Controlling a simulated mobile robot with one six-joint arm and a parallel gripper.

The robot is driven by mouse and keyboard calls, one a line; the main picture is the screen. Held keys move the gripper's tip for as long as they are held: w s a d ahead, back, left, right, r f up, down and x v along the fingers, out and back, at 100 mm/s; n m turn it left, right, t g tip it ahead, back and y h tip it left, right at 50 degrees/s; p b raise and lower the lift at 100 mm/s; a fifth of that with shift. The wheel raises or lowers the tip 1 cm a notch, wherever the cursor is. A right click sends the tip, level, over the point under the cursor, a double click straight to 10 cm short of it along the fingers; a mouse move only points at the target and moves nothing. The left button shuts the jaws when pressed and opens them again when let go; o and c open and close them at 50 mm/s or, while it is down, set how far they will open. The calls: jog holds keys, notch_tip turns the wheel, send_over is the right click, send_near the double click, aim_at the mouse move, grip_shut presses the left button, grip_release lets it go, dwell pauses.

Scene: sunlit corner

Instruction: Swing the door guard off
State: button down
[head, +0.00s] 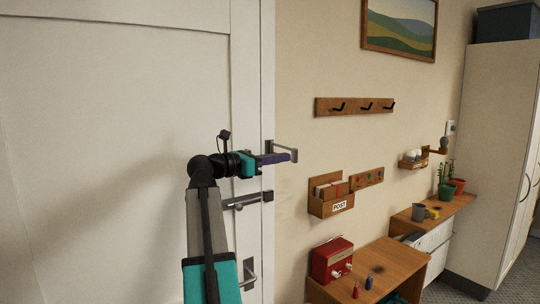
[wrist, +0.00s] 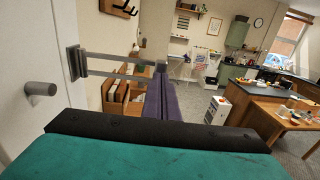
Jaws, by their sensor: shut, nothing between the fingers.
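The door guard (head: 283,147) is a grey metal U-shaped bar at the right edge of the white door (head: 120,120). In the wrist view, the guard bar (wrist: 115,57) sticks out from its mounting plate (wrist: 76,62), its far end near my fingertips. A round grey stud (wrist: 40,89) projects from the white surface to the left of the plate, clear of the bar. My gripper (head: 287,157), with purple fingers, is shut and empty beside the bar. Its closed fingertips (wrist: 161,77) are close to the bar's end; I cannot tell whether they touch.
Below the guard are a grey latch (head: 248,200) and a door handle (head: 250,274). On the right wall are a hook rail (head: 355,106) and a post box (head: 331,203). A wooden cabinet (head: 385,262) with a red radio (head: 331,260) stands below.

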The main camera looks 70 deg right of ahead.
aim_at(293, 156)
jog(key=shift+s+d, duration=0.4)
jog(key=shift+d, duration=0.05)
jog(key=shift+f, duration=0.1)
jog(key=shift+s+d, duration=0.1)
jog(key=shift+d, duration=0.05)
jog(key=shift+b+x, duration=1.2)
jog(key=shift+b, duration=0.15)
jog(key=shift+s, duration=0.2)
jog(key=shift+a, duration=0.3)
jog(key=shift+w+a, duration=0.25)
jog(key=shift+a, duration=0.3)
jog(key=s+a+b+v, duration=0.1)
jog(key=b+v, duration=0.3)
jog(key=v, duration=0.8)
jog(key=shift+a, duration=0.35)
